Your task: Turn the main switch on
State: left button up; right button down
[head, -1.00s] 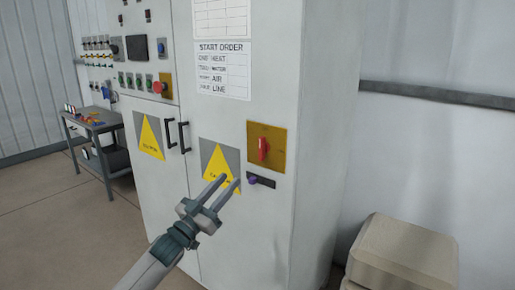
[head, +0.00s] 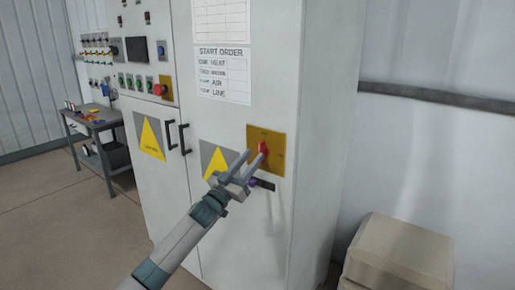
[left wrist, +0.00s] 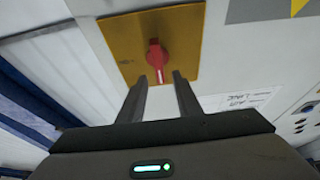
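The main switch is a red rotary handle (head: 263,148) on a yellow plate (head: 279,151) on the cabinet's front. In the left wrist view the red handle (left wrist: 157,58) shows ahead of the fingers, with a pale line along it. My left gripper (head: 254,157) is open, its two fingers pointing at the handle. In the left wrist view the left gripper (left wrist: 162,82) has the handle's lower end near the gap between its fingertips. I cannot tell if they touch it. My right gripper is not in view.
The grey cabinet (head: 325,100) has black door handles (head: 184,138) and a small dark latch (head: 264,184) below the switch. A side table (head: 95,123) stands at the left. Beige boxes (head: 400,250) sit at the lower right. Floor at the left is clear.

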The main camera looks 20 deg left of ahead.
aim_at(259, 149)
pick_arm(q)
jog(key=shift+p+x, duration=0.4)
jog(key=shift+x, duration=1.55)
grip_shut()
